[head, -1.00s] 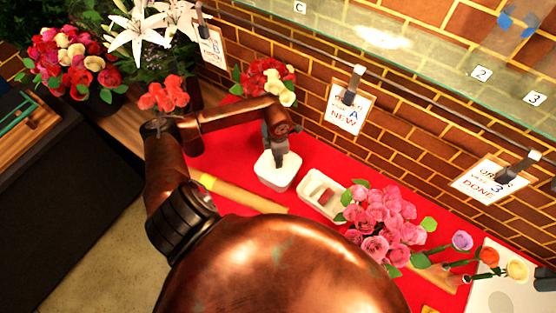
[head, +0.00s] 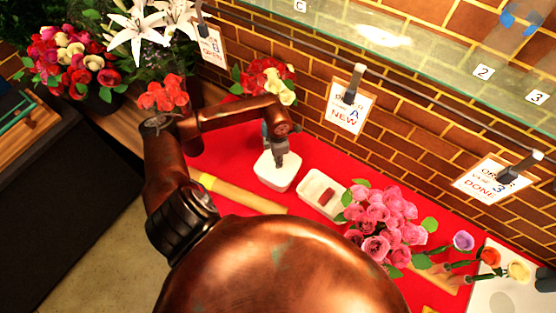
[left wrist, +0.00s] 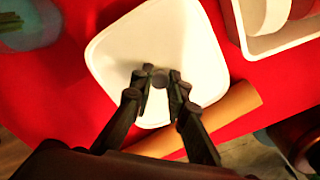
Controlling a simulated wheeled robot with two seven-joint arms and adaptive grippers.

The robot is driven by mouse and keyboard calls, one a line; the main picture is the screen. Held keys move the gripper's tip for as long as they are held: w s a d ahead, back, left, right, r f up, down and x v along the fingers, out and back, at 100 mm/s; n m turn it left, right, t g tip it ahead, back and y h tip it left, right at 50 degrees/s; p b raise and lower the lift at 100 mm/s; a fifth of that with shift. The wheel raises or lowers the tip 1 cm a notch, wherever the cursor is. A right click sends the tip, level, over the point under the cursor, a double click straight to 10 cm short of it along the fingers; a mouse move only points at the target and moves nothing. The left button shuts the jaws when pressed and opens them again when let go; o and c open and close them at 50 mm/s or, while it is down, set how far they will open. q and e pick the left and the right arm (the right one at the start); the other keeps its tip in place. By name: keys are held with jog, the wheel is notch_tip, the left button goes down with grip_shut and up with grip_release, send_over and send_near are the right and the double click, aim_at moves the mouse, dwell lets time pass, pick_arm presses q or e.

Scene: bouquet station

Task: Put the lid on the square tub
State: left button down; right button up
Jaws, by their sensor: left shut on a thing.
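The white square lid (left wrist: 160,60) with rounded corners fills the middle of the left wrist view. Its small grey knob (left wrist: 159,81) is between the fingertips. My left gripper (left wrist: 158,78) is shut on that knob. In the head view the left gripper (head: 280,160) points down at the white square tub (head: 275,182) on the red cloth. The lid is over the tub's top and hides its opening. I cannot tell whether the lid rests fully on the rim or is slightly above it. My right gripper is not in view.
A white rectangular tray (head: 312,183) with a dark red block (head: 327,197) stands close right of the tub. A brown paper roll (head: 240,194) lies in front. Pink roses (head: 380,222) stand further right, red and cream flowers (head: 268,77) behind. A brick wall (head: 310,125) is at the back.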

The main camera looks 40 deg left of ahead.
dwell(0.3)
pick_arm(q)
jog(key=c, duration=2.2)
grip_release()
jog(key=o, duration=0.4)
jog(key=shift+o, duration=0.3)
jog(key=o, duration=0.4)
jog(key=shift+r, duration=0.1)
